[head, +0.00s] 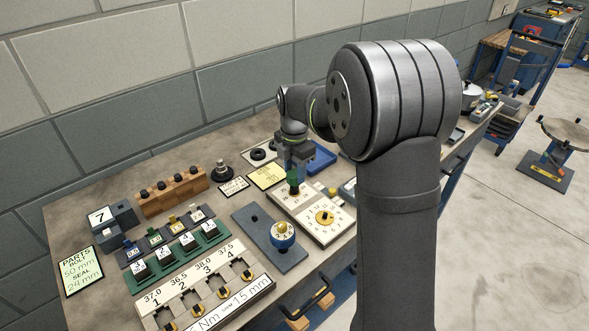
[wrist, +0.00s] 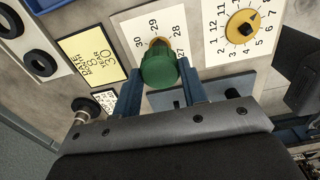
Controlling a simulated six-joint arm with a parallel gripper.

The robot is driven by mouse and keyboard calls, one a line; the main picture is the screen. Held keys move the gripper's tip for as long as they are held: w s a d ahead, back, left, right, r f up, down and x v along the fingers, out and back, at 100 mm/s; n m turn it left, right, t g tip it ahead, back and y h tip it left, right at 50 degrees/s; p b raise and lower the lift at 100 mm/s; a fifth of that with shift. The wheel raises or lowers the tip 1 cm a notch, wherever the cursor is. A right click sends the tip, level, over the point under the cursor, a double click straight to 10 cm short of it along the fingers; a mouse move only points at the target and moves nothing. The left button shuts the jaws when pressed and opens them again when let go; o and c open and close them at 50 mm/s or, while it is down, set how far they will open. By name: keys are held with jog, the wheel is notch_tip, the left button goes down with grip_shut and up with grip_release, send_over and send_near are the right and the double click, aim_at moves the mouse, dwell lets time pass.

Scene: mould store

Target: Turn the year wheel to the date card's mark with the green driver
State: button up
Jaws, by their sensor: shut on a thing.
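My gripper (head: 293,168) is shut on the green driver (wrist: 158,70), whose handle sits between the two jaws. The driver is over the year wheel (wrist: 160,42), a small brass-coloured disc on a white plate (wrist: 137,27). The numbers 30, 29, 28 and 27 show around the wheel. The driver hides most of the wheel, so I cannot tell where its mark points or whether the tip is seated. The yellow date card (wrist: 92,55) lies beside the plate, with 30 readable as its year; it also shows in the head view (head: 267,176).
A month dial (wrist: 242,25) numbered to 12 is beside the year plate. A blue tray (head: 321,157) is behind.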

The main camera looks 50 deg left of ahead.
jog(key=shift+n, duration=2)
jog(key=shift+n, duration=2)
jog(key=o, duration=1.1)
jog(key=shift+c, duration=1.2)
